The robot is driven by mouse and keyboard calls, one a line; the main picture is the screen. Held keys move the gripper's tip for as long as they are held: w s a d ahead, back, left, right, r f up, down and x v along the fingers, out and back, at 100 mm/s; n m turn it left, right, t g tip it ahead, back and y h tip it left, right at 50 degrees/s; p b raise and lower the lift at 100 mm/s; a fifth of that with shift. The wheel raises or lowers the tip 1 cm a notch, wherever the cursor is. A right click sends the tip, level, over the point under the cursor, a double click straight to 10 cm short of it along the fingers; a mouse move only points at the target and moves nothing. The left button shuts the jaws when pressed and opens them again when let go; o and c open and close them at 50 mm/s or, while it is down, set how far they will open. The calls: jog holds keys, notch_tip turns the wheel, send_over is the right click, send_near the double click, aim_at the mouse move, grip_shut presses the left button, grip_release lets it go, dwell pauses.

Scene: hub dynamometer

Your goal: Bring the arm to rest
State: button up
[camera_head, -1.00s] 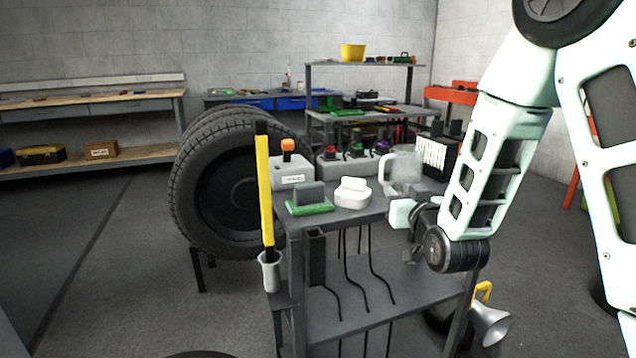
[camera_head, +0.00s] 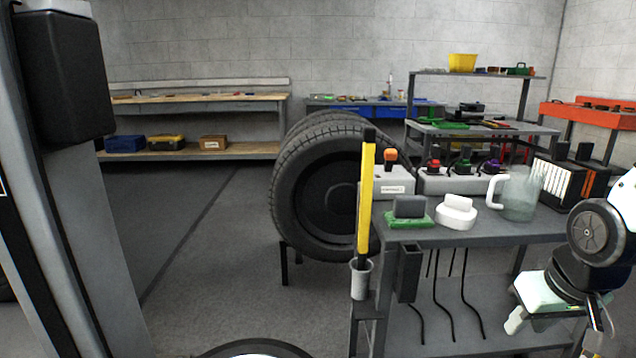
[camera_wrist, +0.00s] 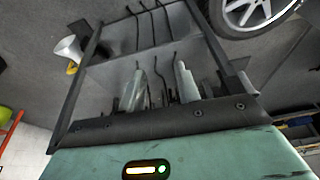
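My arm is folded at the right edge of the head view, its mint-coloured hand end in front of the cart's right side. In the wrist view my gripper (camera_wrist: 161,76) shows two grey fingers standing apart with nothing held between them. The fingers point toward the cart's lower part, where dark cables hang. In the head view the fingertips cannot be made out clearly. The grey cart (camera_head: 455,238) stands just left of my arm; I cannot tell the exact gap.
On the cart are a glass jug (camera_head: 519,195), a white object (camera_head: 457,213), a green-based block (camera_head: 408,210) and control boxes. A yellow bar (camera_head: 366,200) stands in a cup (camera_head: 361,280) at its corner. A large tyre (camera_head: 310,190) is behind. Floor at left is open.

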jog(key=s+a+r+n+g+p, duration=0.15)
jog(key=s+a+n, duration=0.25)
jog(key=s+a, duration=0.45)
jog(key=s+a+r+n+g, duration=0.2)
jog(key=s+a+n, duration=0.2)
jog(key=s+a, duration=0.45)
notch_tip(320, 180, up, 20)
jog(key=w+a+p, duration=0.1)
jog(key=p, duration=1.8)
jog(key=shift+w+a+f+y, duration=0.15)
jog(key=shift+w+a+y, duration=0.05)
jog(key=shift+w+y, duration=0.1)
jog(key=shift+d, duration=0.1)
